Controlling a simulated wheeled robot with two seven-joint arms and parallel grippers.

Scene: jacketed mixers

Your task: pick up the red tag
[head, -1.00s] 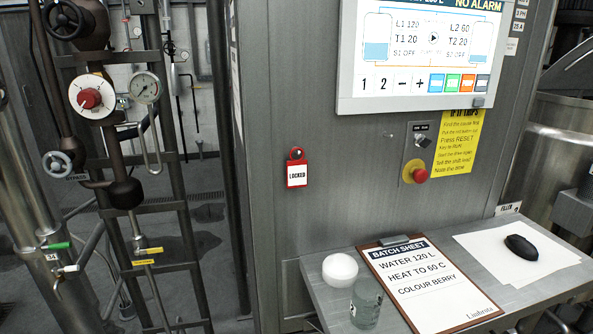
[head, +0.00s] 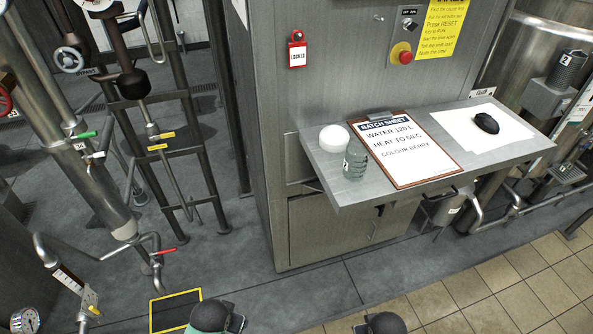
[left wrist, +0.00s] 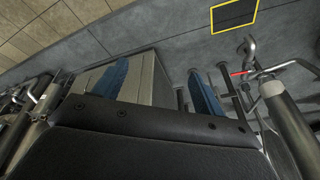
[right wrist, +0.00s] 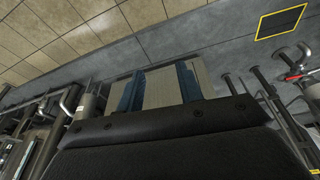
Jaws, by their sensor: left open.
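The red tag (head: 297,52), with a white "LOCKED" label, hangs on the grey cabinet front near the top middle of the head view, left of the red stop button. My left gripper shows in the left wrist view (left wrist: 159,80) with its two blue fingers wide apart and nothing between them. My right gripper shows in the right wrist view (right wrist: 160,85) with its blue fingers apart and empty. Neither gripper's fingers show in the head view, and no tag shows in the wrist views.
A shelf (head: 340,192) juts from the cabinet (head: 262,110) below and right of the tag. It bears a white dome (head: 333,138), a glass beaker (head: 355,160), a batch sheet clipboard (head: 410,150) and a black object (head: 486,123) on paper. Pipes (head: 85,160) stand at left.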

